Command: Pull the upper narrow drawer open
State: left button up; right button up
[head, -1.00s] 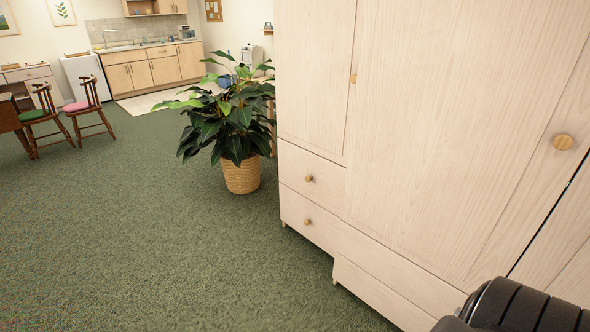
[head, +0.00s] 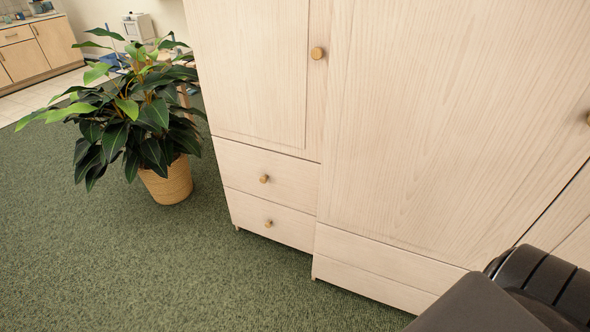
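The upper narrow drawer (head: 290,179) is a pale wood front at the lower left of the wardrobe, with a small round wooden knob (head: 264,179). It is shut, flush with the wardrobe. The lower narrow drawer (head: 245,211) sits directly beneath it, also shut, with its own knob. A dark part of my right arm shows at the bottom right, in front of the wardrobe. Neither gripper's fingers are in view.
The pale wardrobe (head: 420,120) fills the right side, with doors above the drawers. A leafy plant in a woven pot (head: 168,183) stands left of the drawers. Green carpet (head: 130,270) is clear in front. A kitchen cabinet (head: 55,46) is far left.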

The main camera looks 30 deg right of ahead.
aim_at(290, 181)
jog(key=z, duration=0.95)
jog(key=i, duration=0.9)
jog(key=z, duration=0.9)
